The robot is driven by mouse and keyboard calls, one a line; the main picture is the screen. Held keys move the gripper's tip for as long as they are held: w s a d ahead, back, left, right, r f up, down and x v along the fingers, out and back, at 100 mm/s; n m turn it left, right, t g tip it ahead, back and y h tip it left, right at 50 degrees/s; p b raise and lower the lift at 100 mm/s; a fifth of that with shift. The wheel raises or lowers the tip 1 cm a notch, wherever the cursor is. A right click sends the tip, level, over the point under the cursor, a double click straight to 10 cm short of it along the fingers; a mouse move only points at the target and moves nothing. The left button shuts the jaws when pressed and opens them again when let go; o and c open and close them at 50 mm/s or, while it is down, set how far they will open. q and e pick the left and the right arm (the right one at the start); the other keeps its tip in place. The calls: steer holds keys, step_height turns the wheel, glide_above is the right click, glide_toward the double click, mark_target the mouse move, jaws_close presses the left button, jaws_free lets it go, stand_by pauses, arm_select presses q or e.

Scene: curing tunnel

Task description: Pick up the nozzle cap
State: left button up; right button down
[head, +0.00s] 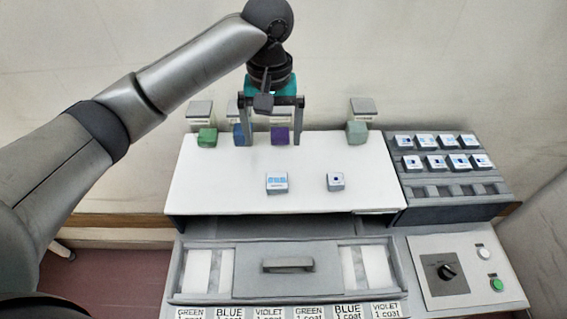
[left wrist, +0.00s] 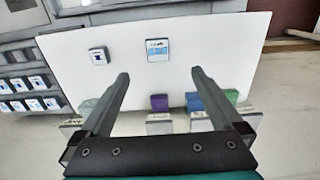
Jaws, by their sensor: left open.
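My left gripper (head: 272,142) is open and empty above the back of the white tabletop; its fingertips also show in the left wrist view (left wrist: 160,76). Coloured blocks stand in a back row: green (head: 207,137), blue (head: 240,134), violet (head: 281,134) and pale teal (head: 356,132). The violet block appears between my fingers in both views, apart from them. I cannot tell which thing is the nozzle cap. Two small labelled tiles lie on the tabletop, a larger one (head: 277,183) and a smaller one (head: 335,181). My right gripper is not in view.
The white tabletop (head: 210,190) is mostly clear in front. A grey rack (head: 448,213) holding several labelled tiles stands at the right. A drawer with a dark handle (head: 287,265) is below. A panel with a black knob (head: 446,271) is at lower right. A wall stands behind.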

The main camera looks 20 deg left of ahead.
arm_select(q)
glide_above(277, 180)
steer(key=f, duration=0.6)
steer(key=s+f, duration=0.1)
steer(key=f, duration=0.2)
steer(key=shift+a+f, duration=0.15)
steer(key=shift+f, duration=0.5)
steer(key=f, duration=0.3)
steer(key=w+f, duration=0.1)
steer(key=f, duration=0.1)
steer(key=shift+b, duration=0.3)
steer(key=shift+r, duration=0.1)
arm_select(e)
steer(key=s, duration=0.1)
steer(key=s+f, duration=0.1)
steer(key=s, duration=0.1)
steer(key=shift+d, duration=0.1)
arm_select(q)
steer(key=shift+d, duration=0.2)
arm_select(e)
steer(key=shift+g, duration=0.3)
arm_select(q)
steer(key=c, duration=1.5)
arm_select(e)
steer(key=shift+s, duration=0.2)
